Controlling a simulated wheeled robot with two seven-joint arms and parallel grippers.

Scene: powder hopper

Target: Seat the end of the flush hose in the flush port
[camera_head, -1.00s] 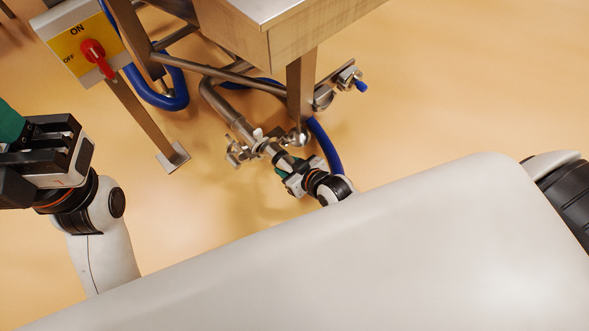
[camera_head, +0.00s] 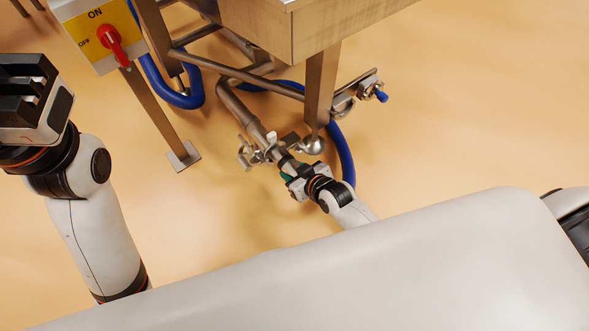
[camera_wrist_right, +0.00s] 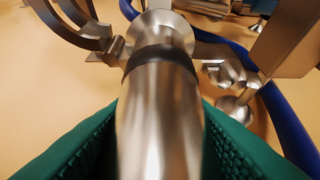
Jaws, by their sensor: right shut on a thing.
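My right gripper (camera_head: 290,177) is low under the steel frame, its green pads shut on the metal end of the flush hose (camera_wrist_right: 160,110). The right wrist view shows this smooth tube pointing away between the pads, with a black band (camera_wrist_right: 160,55) near its far end. The tube lines up with the flared flush port (camera_wrist_right: 163,22) and its band is close against the mouth; I cannot tell how deep it sits. In the head view the port is at the end of a steel pipe (camera_head: 240,110).
An open clamp (camera_head: 247,154) hangs beside the port. A frame leg (camera_head: 319,90) and a round steel foot (camera_head: 312,146) stand close on the right. The blue hose (camera_head: 343,150) curves behind the leg. A switch box (camera_head: 98,30) is upper left. The floor is clear.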

